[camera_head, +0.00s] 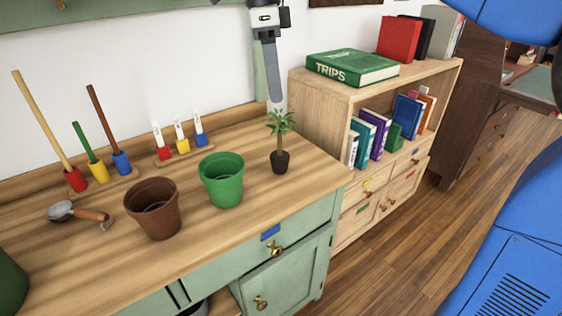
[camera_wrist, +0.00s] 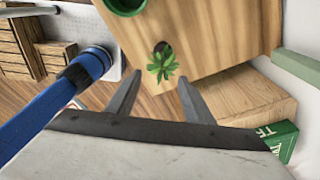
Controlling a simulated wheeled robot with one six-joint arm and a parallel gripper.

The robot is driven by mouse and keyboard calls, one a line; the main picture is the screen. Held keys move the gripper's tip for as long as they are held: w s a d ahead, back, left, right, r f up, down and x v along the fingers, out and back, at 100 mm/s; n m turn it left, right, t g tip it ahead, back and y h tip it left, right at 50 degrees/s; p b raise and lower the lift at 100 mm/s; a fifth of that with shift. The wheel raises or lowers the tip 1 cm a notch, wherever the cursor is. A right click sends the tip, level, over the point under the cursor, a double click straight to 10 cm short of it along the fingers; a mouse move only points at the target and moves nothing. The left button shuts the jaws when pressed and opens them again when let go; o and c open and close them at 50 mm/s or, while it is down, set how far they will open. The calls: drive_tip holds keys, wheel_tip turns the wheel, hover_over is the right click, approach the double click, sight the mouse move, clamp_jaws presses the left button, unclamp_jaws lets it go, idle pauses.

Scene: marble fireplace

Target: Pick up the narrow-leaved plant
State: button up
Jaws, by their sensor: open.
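The narrow-leaved plant (camera_head: 281,124) stands upright on the wooden counter top, near its right end, in a small dark pot (camera_head: 280,162). In the wrist view the plant (camera_wrist: 162,66) is seen from above, its green leaves hiding much of the pot. My gripper (camera_head: 275,98) points down just above the plant in the head view; its fingers overlap one another there. In the wrist view my gripper (camera_wrist: 160,78) is open, with the leaves showing between and just beyond the two fingertips. Nothing is held.
A green pot (camera_head: 222,181) and a brown pot (camera_head: 153,210) stand left of the plant. A trowel (camera_head: 80,214) and coloured holders with sticks are farther left. A wooden bookcase (camera_head: 315,112) with a large green book (camera_head: 352,67) on top rises close on the right.

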sight(281, 123)
drive_tip(key=f, duration=0.4)
drive_tip(key=d+f, duration=0.1)
drive_tip(key=f, duration=0.7)
drive_tip(key=shift+d+f, duration=0.25)
drive_tip(key=shift+c, duration=0.6)
clamp_jaws()
